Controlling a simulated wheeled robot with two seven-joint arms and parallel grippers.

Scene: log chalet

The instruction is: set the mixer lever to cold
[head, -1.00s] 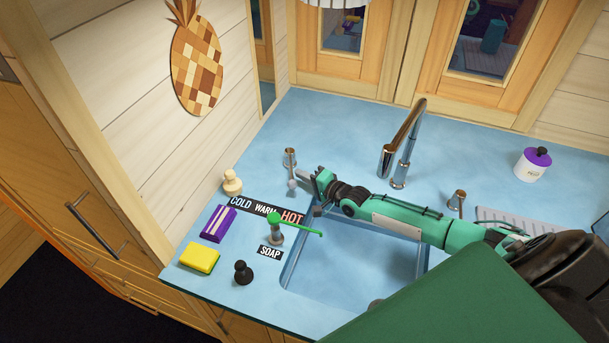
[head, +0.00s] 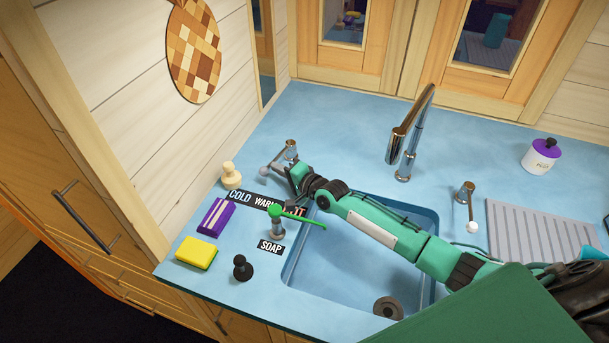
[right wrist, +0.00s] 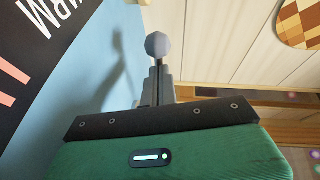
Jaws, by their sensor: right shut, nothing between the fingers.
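The mixer lever is the chrome one (head: 277,161) at the back left of the sink, ending in a grey ball knob (head: 264,171). It points down-left, roughly toward the word COLD on the black COLD/WARM/HOT label (head: 240,196); my right arm covers part of HOT. My right gripper (head: 281,175) is shut and empty, right beside the lever near its knob. In the right wrist view the knob (right wrist: 157,45) shows just beyond the closed grey fingers (right wrist: 157,80); whether they touch cannot be told. My left gripper is not in view.
A cream bottle (head: 231,175), purple box (head: 217,215), yellow sponge (head: 196,252) and black stopper (head: 242,267) stand at left. The tall faucet (head: 406,145) rises behind my forearm.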

